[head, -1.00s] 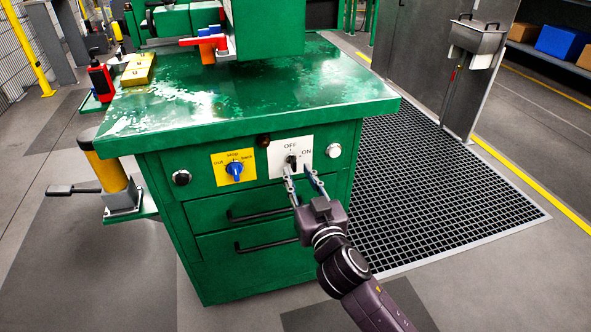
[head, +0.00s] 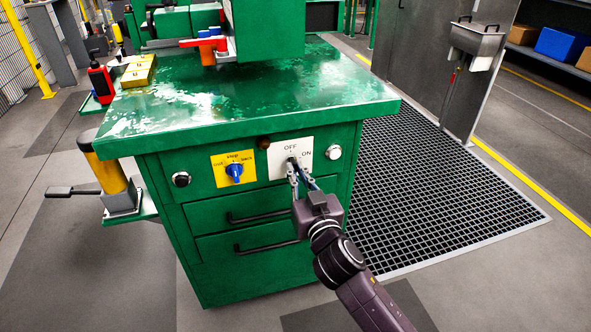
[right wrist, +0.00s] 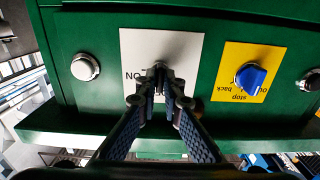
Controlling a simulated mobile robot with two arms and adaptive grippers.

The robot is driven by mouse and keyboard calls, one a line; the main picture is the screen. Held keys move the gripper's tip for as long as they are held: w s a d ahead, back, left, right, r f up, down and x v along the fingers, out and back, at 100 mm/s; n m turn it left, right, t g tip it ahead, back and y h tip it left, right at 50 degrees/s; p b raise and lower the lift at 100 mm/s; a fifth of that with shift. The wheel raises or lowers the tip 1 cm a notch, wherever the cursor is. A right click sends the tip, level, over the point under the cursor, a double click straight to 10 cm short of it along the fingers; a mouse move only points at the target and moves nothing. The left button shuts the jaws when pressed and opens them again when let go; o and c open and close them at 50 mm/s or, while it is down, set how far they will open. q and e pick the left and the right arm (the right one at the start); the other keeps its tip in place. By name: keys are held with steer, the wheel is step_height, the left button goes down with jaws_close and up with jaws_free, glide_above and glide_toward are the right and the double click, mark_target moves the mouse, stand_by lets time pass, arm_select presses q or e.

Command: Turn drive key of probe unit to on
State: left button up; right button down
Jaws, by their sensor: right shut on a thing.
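The drive key (right wrist: 159,74) is a small dark key on a white plate (head: 304,150) marked OFF at the top and ON at the right. The plate is on the front of the green cabinet (head: 240,262). My right gripper (head: 297,168) is at the plate, its fingers closed on the key. In the right wrist view the fingertips (right wrist: 160,92) meet around the key and hide most of it, so I cannot read its exact angle. My left gripper is in neither view.
A blue knob (head: 235,171) on a yellow plate is left of the white plate. A dark red knob (head: 263,142) is just under the tabletop edge. Drawer handles (head: 262,216) stick out below. Grating (head: 440,190) lies at right.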

steer(key=shift+m, duration=2.3)
steer(key=m+p, duration=0.2)
steer(key=m, duration=0.2)
steer(key=shift+f+m, duration=0.1)
steer(key=shift+m, duration=0.2)
